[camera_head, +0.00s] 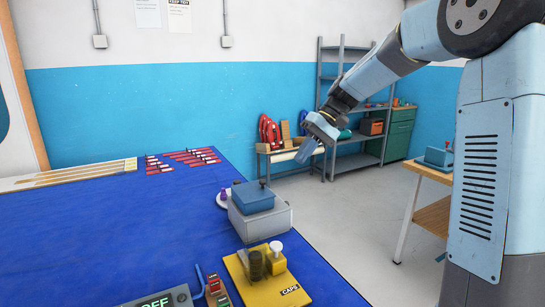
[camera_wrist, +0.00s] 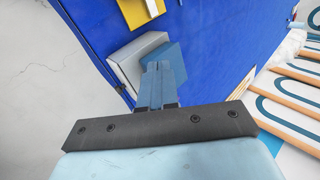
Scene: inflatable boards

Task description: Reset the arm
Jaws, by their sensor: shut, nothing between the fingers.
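My arm reaches in from the right in the head view, bent at the elbow and angled down to the left. My gripper (camera_head: 307,150) hangs in the air beyond the right edge of the blue table. Its fingers are together with nothing held. In the wrist view my gripper (camera_wrist: 161,68) points toward the table, with its shut fingers overlapping the blue lid and grey box in the picture. The gripper looks clear of everything.
The blue table (camera_head: 120,235) holds a grey box (camera_head: 266,222) with a blue lid (camera_head: 253,196), a yellow caps tray (camera_head: 290,290) and several red-handled tools (camera_head: 195,156). A shelf rack (camera_head: 358,160) and green cabinet (camera_head: 399,135) stand behind. The floor (camera_head: 360,210) right of the table is clear.

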